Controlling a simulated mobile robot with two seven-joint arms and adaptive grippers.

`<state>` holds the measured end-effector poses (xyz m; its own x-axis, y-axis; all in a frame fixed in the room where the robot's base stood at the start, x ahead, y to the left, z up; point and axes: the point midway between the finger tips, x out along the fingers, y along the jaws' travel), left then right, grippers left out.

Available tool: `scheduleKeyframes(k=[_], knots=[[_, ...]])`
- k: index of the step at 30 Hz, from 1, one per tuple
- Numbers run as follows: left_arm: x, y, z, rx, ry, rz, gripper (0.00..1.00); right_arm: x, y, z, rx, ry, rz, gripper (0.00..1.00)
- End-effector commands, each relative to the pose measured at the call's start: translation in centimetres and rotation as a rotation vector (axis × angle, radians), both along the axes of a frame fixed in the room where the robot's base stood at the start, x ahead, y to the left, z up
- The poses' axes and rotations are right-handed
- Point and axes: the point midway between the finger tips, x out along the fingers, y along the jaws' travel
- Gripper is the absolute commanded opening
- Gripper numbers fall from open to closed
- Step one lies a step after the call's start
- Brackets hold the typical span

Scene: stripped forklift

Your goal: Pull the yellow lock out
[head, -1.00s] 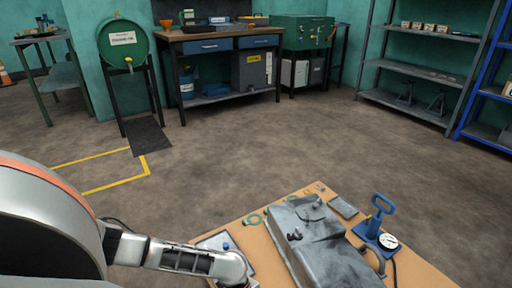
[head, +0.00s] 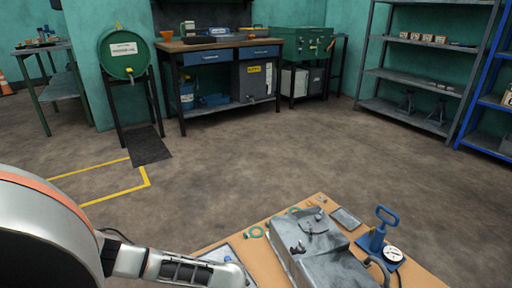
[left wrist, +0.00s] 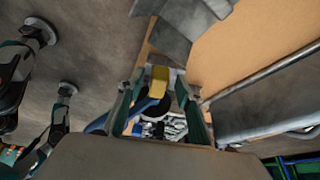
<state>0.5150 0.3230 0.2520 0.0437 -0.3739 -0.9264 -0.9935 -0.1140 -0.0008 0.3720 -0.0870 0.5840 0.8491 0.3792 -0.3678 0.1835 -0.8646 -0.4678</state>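A small yellow block (left wrist: 158,80), which looks like the yellow lock, shows in the left wrist view above a dark round part and a blue piece. My left gripper (left wrist: 160,88) has its two fingers spread on either side of it. Gaps seem to show between the fingers and the yellow block, so it looks unclamped; exact contact is hard to tell. In the head view my left arm reaches in from the lower left, and its gripper is beyond the bottom edge. The yellow lock is not visible there. My right gripper shows in neither view.
A tan board (head: 258,257) holds a grey metal housing (head: 325,255), a blue pump with a gauge (head: 376,240) and green rings (head: 254,232). A workbench (head: 220,42), a green drum (head: 123,55) and shelves (head: 425,80) stand farther back. The middle floor is clear.

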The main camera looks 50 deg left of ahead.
Motion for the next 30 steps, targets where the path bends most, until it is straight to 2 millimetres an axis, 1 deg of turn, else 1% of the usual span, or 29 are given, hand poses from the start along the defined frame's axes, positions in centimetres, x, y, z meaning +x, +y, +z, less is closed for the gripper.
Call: scheduleKeyframes(k=[7,11,14,24,27,30], knots=[[0.0,-0.3,0.1,-0.005,0.0,0.0,0.35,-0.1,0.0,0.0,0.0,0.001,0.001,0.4],[0.0,0.1,0.8,-0.004,-0.001,-0.001,0.35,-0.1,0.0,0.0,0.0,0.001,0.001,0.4],[-0.1,0.7,2.1,-0.003,-0.001,-0.003,0.35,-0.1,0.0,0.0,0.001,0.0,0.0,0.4],[-0.4,3.3,8.3,-0.002,-0.002,-0.001,0.35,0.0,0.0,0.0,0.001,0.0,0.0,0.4],[-0.5,3.8,9.6,-0.002,-0.001,-0.002,0.35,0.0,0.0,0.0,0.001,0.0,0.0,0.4],[-0.6,4.1,10.5,-0.003,0.001,0.0,0.35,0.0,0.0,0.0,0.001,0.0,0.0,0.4]])
